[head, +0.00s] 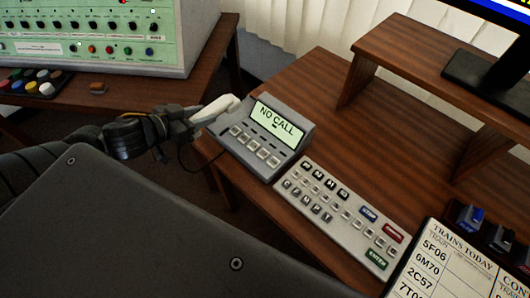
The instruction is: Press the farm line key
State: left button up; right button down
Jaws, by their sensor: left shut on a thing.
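A grey telephone unit (291,119) stands on the wooden desk, with a green screen (276,123) reading "NO CALL". A row of several light keys (255,147) runs below the screen. Their labels are too small to read, so I cannot tell which is the farm line key. A white handset (215,111) lies at the unit's left side. My left gripper (198,117) comes in from the left and is shut on the handset's near end, left of the keys. I cannot tell whether the handset is lifted off the unit. My right gripper is not in view.
A white keypad (343,212) lies right of the telephone. A "TRAINS TODAY" board (463,262) stands at the lower right. A raised wooden shelf (425,55) holds a monitor (490,65). A green control panel (85,35) is at the upper left. The desk behind the telephone is clear.

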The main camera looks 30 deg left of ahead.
pick_arm(q)
jog(key=w+d+r+m+g+h, duration=0.1)
jog(key=w+d+m+g+h, duration=0.1)
jog(key=d, duration=0.5)
jog(key=w+d+r+m+g+h, duration=0.1)
jog(key=w+d+m+g+h, duration=0.2)
jog(key=d, duration=0.4)
jog(key=w+m+h, duration=0.1)
jog(key=m+h, duration=0.1)
jog(key=shift+m, duration=0.3)
jog(key=shift+a, duration=0.1)
